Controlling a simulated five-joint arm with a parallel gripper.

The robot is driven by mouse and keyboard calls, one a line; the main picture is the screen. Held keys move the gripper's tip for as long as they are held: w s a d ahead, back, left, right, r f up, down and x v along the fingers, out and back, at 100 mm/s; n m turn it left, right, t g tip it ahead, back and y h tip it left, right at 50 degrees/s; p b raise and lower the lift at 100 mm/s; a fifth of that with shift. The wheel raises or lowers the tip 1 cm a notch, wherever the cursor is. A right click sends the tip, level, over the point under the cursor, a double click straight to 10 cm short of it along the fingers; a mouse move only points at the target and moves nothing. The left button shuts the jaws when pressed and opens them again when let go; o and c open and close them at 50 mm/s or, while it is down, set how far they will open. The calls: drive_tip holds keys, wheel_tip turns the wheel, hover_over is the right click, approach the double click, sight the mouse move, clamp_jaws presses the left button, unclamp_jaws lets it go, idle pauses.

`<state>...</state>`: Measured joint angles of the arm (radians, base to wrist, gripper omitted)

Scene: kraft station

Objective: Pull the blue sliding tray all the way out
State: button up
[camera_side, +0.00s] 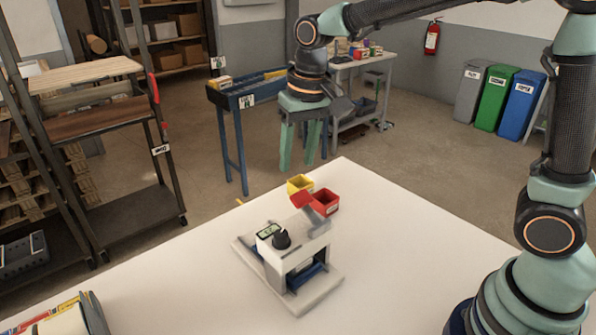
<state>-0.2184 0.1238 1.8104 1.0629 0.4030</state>
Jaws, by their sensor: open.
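The blue sliding tray (306,275) sits low in the opening of a white device (303,252) on the table. Only its blue front part shows under the white housing, and how far out it stands is hard to tell. The device has a black knob (281,240), a small green display (268,231) and a grey lever with a red end (302,199), all on a pale base plate. My gripper (299,164) points down with two green fingers apart and nothing between them. It hangs above and behind the device in the picture, clear of the tray.
A yellow bin (300,184) and a red bin (325,202) stand just behind the device. The white table (400,270) is clear to the right and front. Colourful books or folders (65,318) lie at the lower left edge. Shelving and a blue bench are beyond the table.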

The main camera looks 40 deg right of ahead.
drive_tip(key=shift+m+g, duration=0.4)
drive_tip(key=shift+g, duration=0.4)
drive_tip(key=w+a+f, duration=0.1)
drive_tip(key=f, duration=0.5)
drive_tip(key=w+a+f, duration=0.1)
drive_tip(key=a+f, duration=0.1)
drive_tip(key=f, duration=0.4)
drive_tip(key=w+a+f, duration=0.1)
drive_tip(key=a+f, duration=0.1)
drive_tip(key=f, duration=0.4)
drive_tip(key=shift+w+f, duration=0.1)
drive_tip(key=shift+w, duration=0.15)
clamp_jaws()
